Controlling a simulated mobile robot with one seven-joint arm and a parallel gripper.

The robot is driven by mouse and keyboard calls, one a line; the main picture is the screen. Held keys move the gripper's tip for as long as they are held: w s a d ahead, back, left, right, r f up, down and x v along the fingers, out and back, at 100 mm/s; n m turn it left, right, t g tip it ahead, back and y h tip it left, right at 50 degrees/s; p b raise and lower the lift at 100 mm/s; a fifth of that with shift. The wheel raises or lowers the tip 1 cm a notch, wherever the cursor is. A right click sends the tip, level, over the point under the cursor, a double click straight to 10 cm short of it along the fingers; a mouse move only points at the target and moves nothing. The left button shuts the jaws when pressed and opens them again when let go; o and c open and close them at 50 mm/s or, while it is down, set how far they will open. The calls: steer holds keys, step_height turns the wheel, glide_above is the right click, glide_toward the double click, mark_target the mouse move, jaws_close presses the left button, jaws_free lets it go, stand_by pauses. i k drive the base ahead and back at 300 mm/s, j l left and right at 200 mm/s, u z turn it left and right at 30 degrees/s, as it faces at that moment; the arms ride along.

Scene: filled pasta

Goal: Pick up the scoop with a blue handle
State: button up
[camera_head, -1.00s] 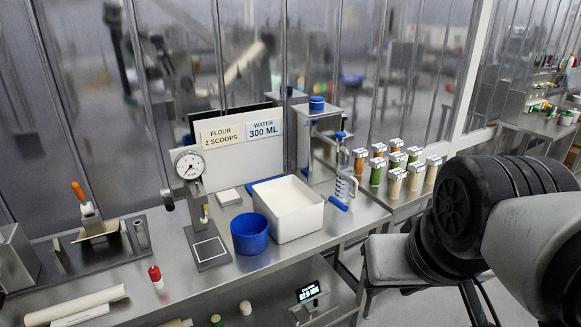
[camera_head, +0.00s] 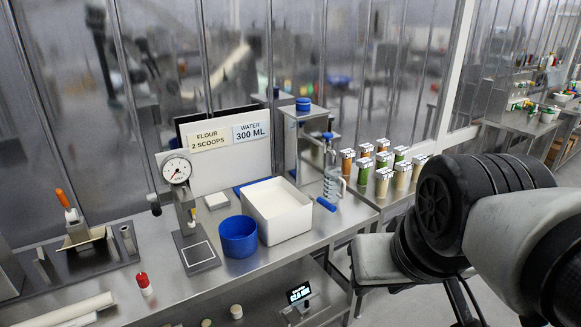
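A short blue handle (camera_head: 326,204) shows at the right side of the white rectangular bin (camera_head: 252,212), on the steel table. It looks like the scoop's handle. The scoop's bowl is not clearly visible, and I cannot tell whether it lies beside the bin or behind its edge. A clear bottle (camera_head: 333,184) with a blue top stands just behind the handle. My arm fills the right side of the view, but my gripper is out of view.
A blue cup (camera_head: 238,236) stands left of the bin, beside a dial gauge stand (camera_head: 192,225). Several spice jars (camera_head: 382,181) stand to the right. A metal frame (camera_head: 303,140) with a blue cap is behind. A lower shelf holds a small display (camera_head: 299,294).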

mark_target(323, 202)
steer(key=i+l+u, duration=0.4)
steer(key=i+l, duration=0.25)
steer(key=i+l+u, duration=0.2)
steer(key=i+l, duration=0.2)
steer(key=i+l+u, duration=0.2)
steer(key=l, duration=0.25)
steer(key=i+l+u, duration=0.2)
steer(key=i+l, duration=0.15)
steer(key=l, duration=0.15)
